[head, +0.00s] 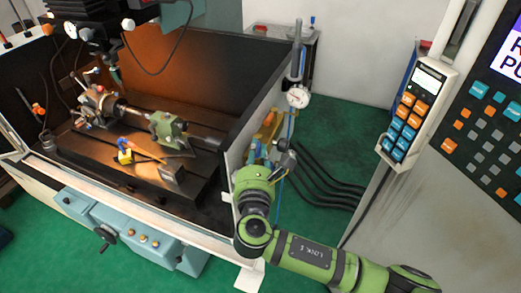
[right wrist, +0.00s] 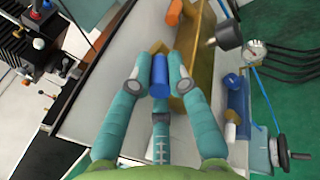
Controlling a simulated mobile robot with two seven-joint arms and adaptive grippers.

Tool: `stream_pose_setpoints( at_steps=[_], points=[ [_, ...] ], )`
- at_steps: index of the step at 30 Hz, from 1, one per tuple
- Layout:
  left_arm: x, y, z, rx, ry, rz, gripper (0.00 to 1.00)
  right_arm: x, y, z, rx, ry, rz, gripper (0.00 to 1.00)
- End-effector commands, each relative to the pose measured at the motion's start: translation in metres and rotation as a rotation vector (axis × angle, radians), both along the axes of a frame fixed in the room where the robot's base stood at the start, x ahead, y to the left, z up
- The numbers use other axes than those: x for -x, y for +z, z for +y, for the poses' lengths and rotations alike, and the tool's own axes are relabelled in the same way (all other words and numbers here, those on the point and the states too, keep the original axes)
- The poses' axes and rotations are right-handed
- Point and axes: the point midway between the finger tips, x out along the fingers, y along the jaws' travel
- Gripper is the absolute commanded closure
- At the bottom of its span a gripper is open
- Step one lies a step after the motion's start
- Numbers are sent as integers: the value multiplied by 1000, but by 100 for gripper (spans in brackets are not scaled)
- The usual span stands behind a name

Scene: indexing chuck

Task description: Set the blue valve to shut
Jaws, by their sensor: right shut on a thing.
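The blue valve handle (right wrist: 159,75) shows in the right wrist view as a short blue cylinder in front of a brown fitting. In the head view my right arm reaches up to the outer side wall of the machine. My right gripper there (head: 272,160) is small and partly hidden by my own wrist. The valve's pointer or marking cannot be made out. My left gripper is not in view.
A dial gauge (head: 298,96) stands above my right gripper. An orange handle (right wrist: 174,12) and a brass-coloured block (right wrist: 197,60) are close to my fingers. A lathe enclosure (head: 215,140) is at left, a control pendant (head: 415,110) at right. Black hoses (head: 325,180) cross the green floor.

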Motion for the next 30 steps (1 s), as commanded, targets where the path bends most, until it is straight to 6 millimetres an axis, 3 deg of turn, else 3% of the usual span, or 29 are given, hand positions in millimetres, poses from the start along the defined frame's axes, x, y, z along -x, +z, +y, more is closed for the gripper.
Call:
stream_pose_setpoints(
  at_steps=[9, 23, 24, 26, 30],
  points=[
    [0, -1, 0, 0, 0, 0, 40, -1, 4, 5, -3, -99, -8, 100],
    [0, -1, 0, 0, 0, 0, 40, -2, 5, 5, -3, -114, -12, 100],
    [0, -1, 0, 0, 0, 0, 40, -2, 5, 5, -3, -114, -12, 78],
    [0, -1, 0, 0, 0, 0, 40, -2, 5, 5, -3, -114, -12, 58],
    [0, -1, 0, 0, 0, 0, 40, -1, 3, 5, -2, -113, -8, 58]
  ],
)
